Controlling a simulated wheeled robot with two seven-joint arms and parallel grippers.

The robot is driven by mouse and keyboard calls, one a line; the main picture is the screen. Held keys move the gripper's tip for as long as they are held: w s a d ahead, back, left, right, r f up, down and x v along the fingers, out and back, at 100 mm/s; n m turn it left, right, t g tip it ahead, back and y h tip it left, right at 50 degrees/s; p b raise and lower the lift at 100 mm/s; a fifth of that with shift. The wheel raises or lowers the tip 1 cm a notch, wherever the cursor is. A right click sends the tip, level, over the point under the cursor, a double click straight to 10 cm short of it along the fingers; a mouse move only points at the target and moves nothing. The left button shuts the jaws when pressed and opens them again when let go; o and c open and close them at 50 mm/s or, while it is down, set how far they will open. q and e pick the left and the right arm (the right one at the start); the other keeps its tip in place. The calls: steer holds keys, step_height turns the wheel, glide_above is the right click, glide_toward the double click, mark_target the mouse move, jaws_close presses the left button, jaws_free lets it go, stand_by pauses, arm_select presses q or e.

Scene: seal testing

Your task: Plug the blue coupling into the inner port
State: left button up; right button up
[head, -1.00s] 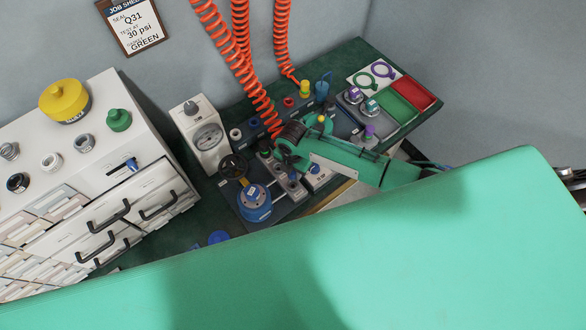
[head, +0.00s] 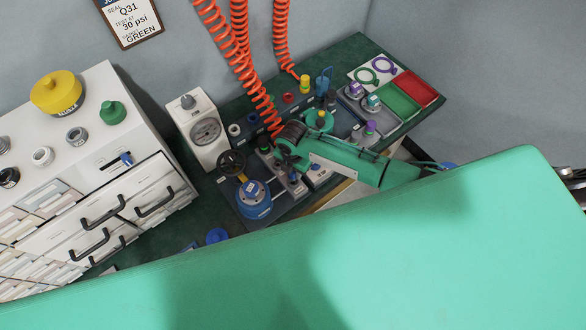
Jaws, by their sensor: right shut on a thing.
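My right gripper (head: 283,157) reaches in from the right on a green arm, over the test rig with the blue flanged body (head: 254,199). It is shut at the lower end of an orange coiled hose (head: 262,103). The coupling in it is mostly hidden by the fingers and wrist, so its blue colour does not show clearly. Small ports sit on the rig's grey block (head: 297,187), right beside and below the fingers. I cannot tell which is the inner port, nor whether the coupling touches it. My left gripper is not in view.
A white gauge box (head: 201,131) and a black handwheel (head: 232,163) stand left of the gripper. Behind it are a yellow coupling (head: 304,82) and a blue one (head: 323,84). Green (head: 398,103) and red (head: 416,89) trays lie right. A drawer cabinet (head: 100,160) stands left.

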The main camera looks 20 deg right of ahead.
steer(key=shift+p, duration=0.3)
stand_by(0.5)
steer(key=shift+f+b, duration=0.8)
steer(key=shift+f, duration=0.65)
stand_by(0.3)
steer(key=o, duration=1.1)
steer(key=shift+r, duration=0.1)
step_height(320, 180, up, 14)
steer(key=b, duration=0.1)
steer(key=shift+b, duration=0.35)
steer(key=shift+f, duration=0.2)
